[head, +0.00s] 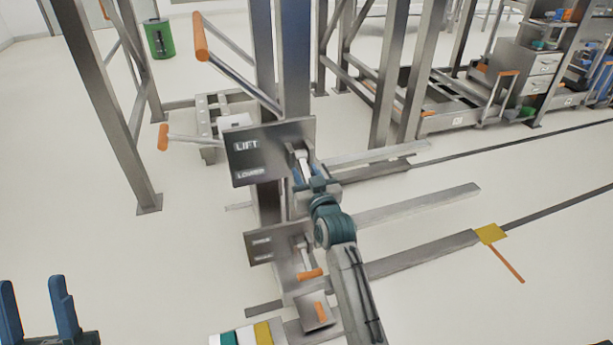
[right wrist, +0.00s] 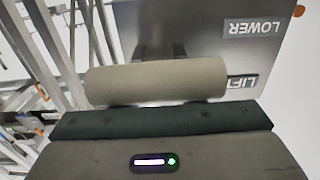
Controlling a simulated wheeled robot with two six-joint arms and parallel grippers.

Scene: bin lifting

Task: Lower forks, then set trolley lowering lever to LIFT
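A dark label plate (head: 268,150) with LIFT above LOWER stands on the trolley mast. The lever (head: 303,160) beside it has a pale cylindrical grip (right wrist: 155,80), which lies across the right wrist view, close in front of my gripper. There the plate (right wrist: 200,45) appears upside down. My right gripper (head: 306,178) is at this lever; its fingers are too hidden to show whether they close on it. Two metal forks (head: 420,204) reach right, low over the floor. My left gripper (head: 36,308) is open and empty at the lower left.
A second plate (head: 262,246) and an orange-tipped lever (head: 310,274) sit lower on the mast. Orange-handled bars (head: 200,38) stick out above. A steel rack post (head: 105,100) stands left, shelving (head: 540,62) at back right.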

